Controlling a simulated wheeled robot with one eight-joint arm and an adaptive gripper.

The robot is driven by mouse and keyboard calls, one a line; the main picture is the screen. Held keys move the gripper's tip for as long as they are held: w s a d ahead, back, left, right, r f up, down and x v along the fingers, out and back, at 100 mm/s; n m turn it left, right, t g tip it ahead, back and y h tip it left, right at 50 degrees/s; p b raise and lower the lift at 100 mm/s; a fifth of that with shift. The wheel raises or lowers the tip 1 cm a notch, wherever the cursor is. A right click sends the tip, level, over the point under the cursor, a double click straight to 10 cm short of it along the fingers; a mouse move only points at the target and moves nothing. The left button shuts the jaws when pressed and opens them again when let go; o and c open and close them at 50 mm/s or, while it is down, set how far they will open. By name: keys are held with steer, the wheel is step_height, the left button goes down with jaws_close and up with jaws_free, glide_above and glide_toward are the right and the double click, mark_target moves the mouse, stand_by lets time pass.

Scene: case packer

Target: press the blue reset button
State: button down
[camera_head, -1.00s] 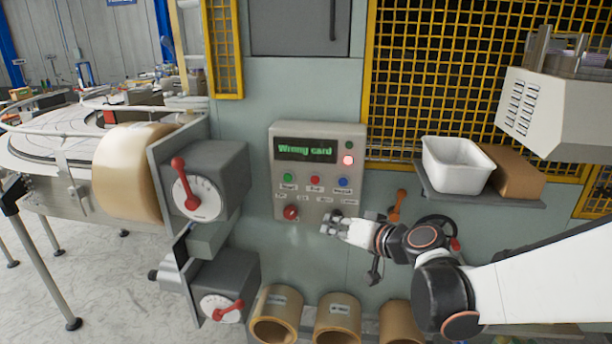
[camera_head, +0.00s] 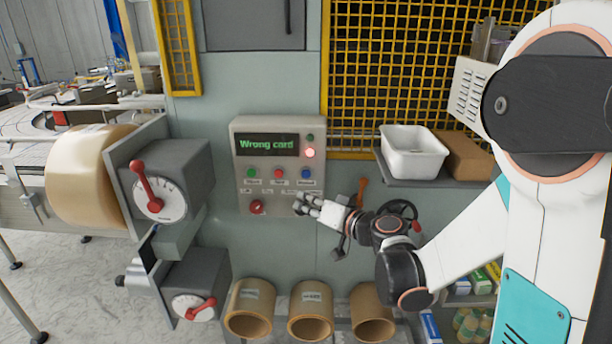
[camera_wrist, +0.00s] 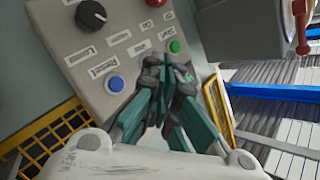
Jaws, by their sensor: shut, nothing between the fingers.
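The blue reset button (camera_head: 305,173) is the rightmost of a row of three on the grey control panel (camera_head: 243,202), right of a red and a green button. In the wrist view the blue button (camera_wrist: 115,84) shows uncovered, left of my fingers. My gripper (camera_head: 300,203) is shut and empty, in front of the panel's lower right part, below the blue button in the head view. In the wrist view my gripper (camera_wrist: 172,75) covers part of the button row; the red button is hidden there. I cannot tell whether the fingertips touch the panel.
The panel display (camera_head: 268,145) reads "Wrong card", with a lit red lamp (camera_head: 310,153) beside it. A red knob (camera_head: 257,207) sits at the panel's lower left. An orange lever (camera_head: 361,190) and a shelf with a white bin (camera_head: 414,152) are to the right.

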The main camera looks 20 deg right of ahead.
mark_target(306, 174)
steer(key=shift+w+d, duration=0.45)
steer(key=shift+w, duration=0.85)
steer(key=shift+w+d, duration=0.4)
steer(key=shift+w, duration=0.9)
steer(key=shift+w+d, duration=0.45)
steer(key=shift+w, duration=0.85)
steer(key=shift+w, duration=0.15)
steer(key=shift+w+d, duration=0.1)
steer(key=shift+w, duration=0.15)
steer(key=shift+w+d, duration=0.15)
steer(key=shift+w, duration=0.25)
steer(key=shift+s, duration=0.2)
steer(key=shift+s+a+b, duration=0.3)
steer(key=shift+s+b, duration=0.05)
steer(key=shift+s, duration=0.3)
